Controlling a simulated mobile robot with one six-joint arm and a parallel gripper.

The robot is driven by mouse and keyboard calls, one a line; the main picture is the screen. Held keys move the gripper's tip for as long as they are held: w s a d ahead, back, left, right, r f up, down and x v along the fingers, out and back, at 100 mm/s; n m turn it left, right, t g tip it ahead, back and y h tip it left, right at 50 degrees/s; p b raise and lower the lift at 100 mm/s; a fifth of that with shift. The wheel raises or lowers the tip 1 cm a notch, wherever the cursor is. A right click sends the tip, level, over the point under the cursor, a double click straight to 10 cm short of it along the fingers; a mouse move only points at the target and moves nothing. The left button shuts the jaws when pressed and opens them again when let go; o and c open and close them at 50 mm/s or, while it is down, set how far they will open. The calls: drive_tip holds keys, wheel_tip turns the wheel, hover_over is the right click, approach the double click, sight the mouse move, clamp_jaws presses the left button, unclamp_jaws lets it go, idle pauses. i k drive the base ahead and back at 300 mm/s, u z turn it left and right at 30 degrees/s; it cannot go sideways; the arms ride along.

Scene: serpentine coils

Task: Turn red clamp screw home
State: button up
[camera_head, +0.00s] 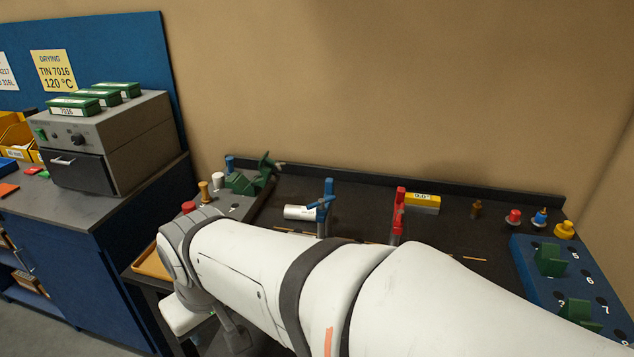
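The red clamp (398,214) stands upright on the dark bench, right of the middle. Its lower part is hidden behind my arm, and I cannot make out its screw clearly. A blue clamp (324,206) stands to its left, with a blue bar across it. My white arm crosses the front of the view, from the lower right to the left. My gripper is not clearly visible; the arm's far end is at the lower left, away from the red clamp.
A blue board (560,290) with green pieces is at right. A grey oven (105,140) stands on the left bench.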

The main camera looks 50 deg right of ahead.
sight(399, 215)
drive_tip(key=z, duration=3.05)
drive_tip(key=k, duration=1.15)
drive_tip(key=u, duration=0.95)
drive_tip(key=i, duration=1)
drive_tip(key=u, duration=0.05)
